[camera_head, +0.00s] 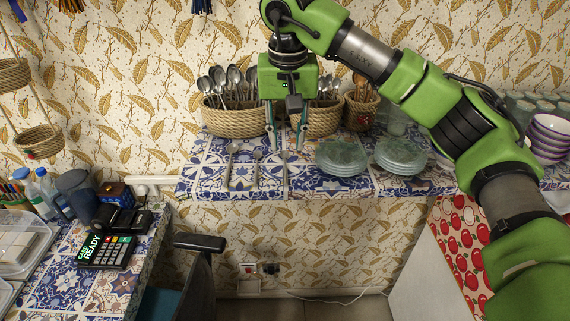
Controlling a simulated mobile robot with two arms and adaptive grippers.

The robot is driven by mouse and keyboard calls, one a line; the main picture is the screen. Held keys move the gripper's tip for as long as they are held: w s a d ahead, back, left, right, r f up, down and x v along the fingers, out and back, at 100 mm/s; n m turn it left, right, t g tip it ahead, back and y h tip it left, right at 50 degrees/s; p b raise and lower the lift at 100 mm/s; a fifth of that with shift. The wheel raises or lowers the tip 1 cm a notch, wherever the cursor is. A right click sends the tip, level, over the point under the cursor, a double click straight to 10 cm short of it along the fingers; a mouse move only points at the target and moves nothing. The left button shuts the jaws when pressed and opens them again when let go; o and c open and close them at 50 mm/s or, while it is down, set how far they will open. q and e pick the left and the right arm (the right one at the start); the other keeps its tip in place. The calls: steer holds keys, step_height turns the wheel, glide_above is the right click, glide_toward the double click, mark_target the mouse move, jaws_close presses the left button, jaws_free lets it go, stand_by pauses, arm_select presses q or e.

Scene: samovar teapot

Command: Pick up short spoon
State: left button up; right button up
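Three metal spoons lie side by side on the blue-and-white tiled counter (203,172): a left spoon (229,168), a middle spoon (256,170) and a right spoon (285,172). The middle one looks a little shorter, but I cannot tell for sure which is the short spoon. My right gripper (286,143) points down over the counter, its two fingers apart and nothing seen between them. Its tips are near the upper end of the right spoon. I cannot tell how high they are above it. My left gripper is not in view.
Baskets of upright cutlery (233,123) stand behind the spoons, close to my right gripper. Stacks of glass plates (341,158) stand to the right. A chair (200,262) and a card terminal (108,252) are at lower left. Striped bowls (549,138) stand far right.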

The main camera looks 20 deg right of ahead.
mark_target(285, 164)
steer(key=shift+f, duration=0.2)
steer(key=f+p, duration=0.2)
steer(key=f, duration=0.2)
steer(key=shift+a+f+p, duration=0.15)
steer(key=shift+a+p, duration=0.05)
steer(key=shift+p, duration=0.1)
steer(key=shift+w+f, duration=0.1)
steer(key=shift+f, duration=0.2)
steer(key=shift+f, duration=0.1)
jaws_close()
